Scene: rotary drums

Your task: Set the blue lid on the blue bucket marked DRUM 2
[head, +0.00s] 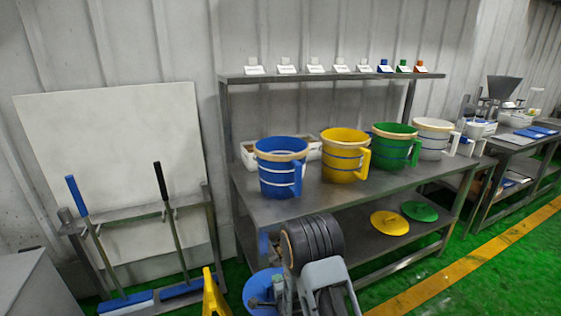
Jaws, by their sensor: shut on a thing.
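The blue bucket (276,182) stands upright on the left end of the steel table, its open top showing a tan rim and its handle on the right side. No DRUM 2 marking is readable on it. The blue lid (261,278) is at the bottom centre, below the table top and in front of the table. My gripper (270,299) is shut on the lid. My own arm hides part of the lid and gripper, so the exact grip on it cannot be made out.
Yellow (344,161), green (393,150) and white (433,143) buckets stand right of the blue one. A yellow lid (389,223) and a green lid (419,211) lie on the lower shelf. A yellow floor sign (213,295) and brooms stand at the left.

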